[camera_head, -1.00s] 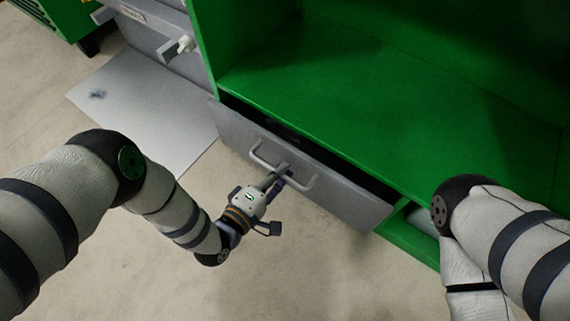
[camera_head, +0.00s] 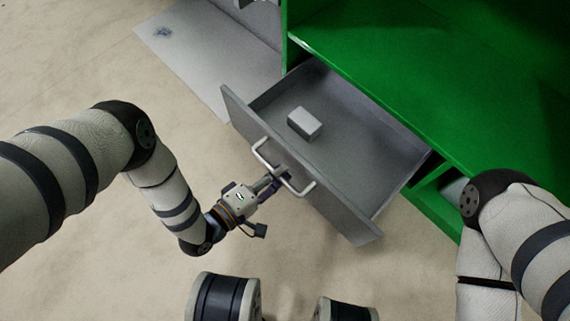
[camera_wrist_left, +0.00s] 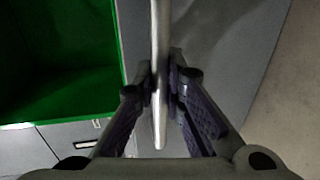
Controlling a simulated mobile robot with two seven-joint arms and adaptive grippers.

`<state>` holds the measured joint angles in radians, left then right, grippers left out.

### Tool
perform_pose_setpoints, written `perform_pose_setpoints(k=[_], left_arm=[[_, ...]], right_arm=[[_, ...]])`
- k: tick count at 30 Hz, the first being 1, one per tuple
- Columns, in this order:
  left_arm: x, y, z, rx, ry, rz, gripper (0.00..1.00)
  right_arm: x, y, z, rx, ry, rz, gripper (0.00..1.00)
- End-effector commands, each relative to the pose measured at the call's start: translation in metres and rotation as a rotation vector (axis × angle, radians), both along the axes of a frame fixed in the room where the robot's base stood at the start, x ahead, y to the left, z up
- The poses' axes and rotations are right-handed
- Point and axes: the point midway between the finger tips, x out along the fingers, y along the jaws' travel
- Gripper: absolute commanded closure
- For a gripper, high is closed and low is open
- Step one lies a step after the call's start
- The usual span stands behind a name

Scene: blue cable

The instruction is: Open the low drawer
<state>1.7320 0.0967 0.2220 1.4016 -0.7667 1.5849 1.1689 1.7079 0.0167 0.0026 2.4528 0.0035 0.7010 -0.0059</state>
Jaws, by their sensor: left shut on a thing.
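The low drawer (camera_head: 232,112) is grey and stands well out from the green cabinet in the head view. Its handle (camera_head: 303,190) is a pale bar on the front panel. My left gripper (camera_head: 280,176) is shut on the handle near its middle. The left wrist view shows the handle bar (camera_wrist_left: 159,40) running between both fingers (camera_wrist_left: 166,88). A small light grey box (camera_head: 305,123) lies inside the drawer toward its left side. My right arm comes in from the right in the head view, but its gripper is out of the picture.
The green cabinet (camera_head: 400,85) rises behind the drawer, with an open compartment at its lower right. A pale grey panel (camera_head: 205,75) with a dark smudge lies at the upper left. The floor (camera_head: 90,75) left of the drawer is clear.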

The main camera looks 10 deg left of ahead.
Motion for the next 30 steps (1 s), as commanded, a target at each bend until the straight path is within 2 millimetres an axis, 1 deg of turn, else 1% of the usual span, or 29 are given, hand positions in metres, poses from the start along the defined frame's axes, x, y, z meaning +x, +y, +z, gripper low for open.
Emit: perform_pose_setpoints(k=[14,15,17,26,29,30], left_arm=[[-0.003,0.003,0.001,-0.001,-0.003,0.001,1.00],[-0.003,0.003,0.001,-0.001,-0.003,0.001,0.81],[-0.003,0.003,0.000,0.000,-0.002,0.001,0.69],[-0.004,0.003,0.000,0.000,-0.001,0.001,0.69],[-0.014,0.010,0.002,0.001,0.000,0.000,0.69],[-0.021,0.016,0.003,0.003,0.003,0.001,0.69]], right_arm=[[0.001,0.000,0.000,0.000,-0.002,0.000,0.60],[0.001,0.000,0.000,0.000,-0.002,0.000,0.60],[0.001,0.000,0.000,0.000,-0.002,0.000,0.60],[0.000,0.000,0.001,0.000,-0.001,0.000,0.60],[0.000,0.000,0.001,-0.001,-0.001,-0.001,0.60],[0.000,0.000,0.001,-0.001,-0.001,-0.001,0.60]])
